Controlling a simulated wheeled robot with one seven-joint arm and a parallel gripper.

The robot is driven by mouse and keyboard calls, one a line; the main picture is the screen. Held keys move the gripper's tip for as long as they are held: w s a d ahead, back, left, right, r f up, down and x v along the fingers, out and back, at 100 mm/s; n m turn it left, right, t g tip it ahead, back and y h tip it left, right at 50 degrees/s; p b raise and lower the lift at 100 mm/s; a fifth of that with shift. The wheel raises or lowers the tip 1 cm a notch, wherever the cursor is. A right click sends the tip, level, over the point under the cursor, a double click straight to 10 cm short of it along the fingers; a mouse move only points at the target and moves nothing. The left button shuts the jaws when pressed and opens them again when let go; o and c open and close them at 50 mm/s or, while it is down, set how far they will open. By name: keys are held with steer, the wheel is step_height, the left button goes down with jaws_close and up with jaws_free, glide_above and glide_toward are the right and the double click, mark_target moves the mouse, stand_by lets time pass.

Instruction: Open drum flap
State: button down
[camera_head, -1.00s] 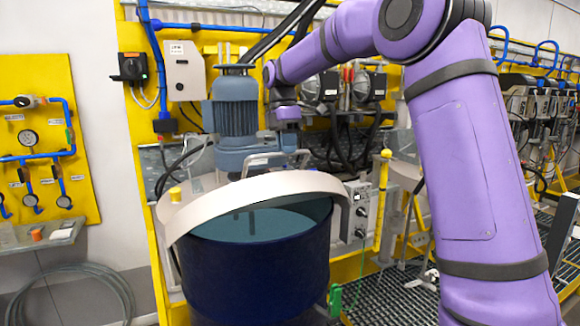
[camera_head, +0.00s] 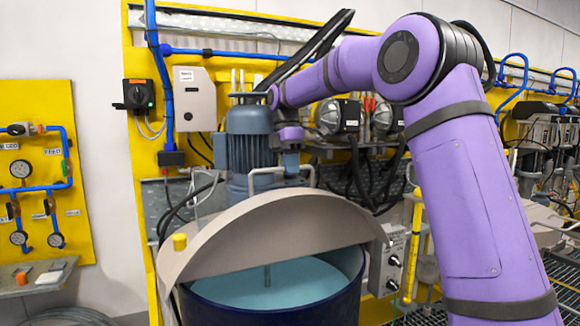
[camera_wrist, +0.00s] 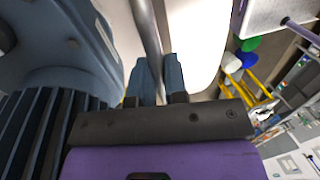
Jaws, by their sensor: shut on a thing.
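The drum (camera_head: 270,312) is dark blue and stands in the middle of the head view, with pale blue liquid inside. Its beige flap (camera_head: 285,237) is tilted up, its front edge raised clear of the rim. A metal bar handle (camera_head: 255,178) stands on the lid behind the flap's curved top. My gripper (camera_head: 290,166) is at this handle, beside the motor; its fingers are small and partly hidden there. In the wrist view, my gripper (camera_wrist: 156,82) is shut on the grey metal bar (camera_wrist: 150,35).
A blue-grey motor (camera_head: 250,140) stands upright right beside my gripper. A grey control box (camera_head: 388,258) is right of the drum. A yellow gauge panel (camera_head: 40,170) hangs on the left wall.

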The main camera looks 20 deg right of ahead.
steer(key=shift+w+f, duration=0.1)
steer(key=shift+f, duration=0.15)
steer(key=c, duration=1.1)
jaws_free()
steer(key=shift+c, duration=0.2)
steer(key=shift+r, duration=0.2)
steer(key=shift+r, duration=0.4)
steer(key=v, duration=0.2)
steer(key=shift+r, duration=0.4)
steer(key=s+a+r, duration=0.1)
steer(key=s, duration=1.5)
steer(key=shift+s+a, duration=0.15)
steer(key=shift+r, duration=0.1)
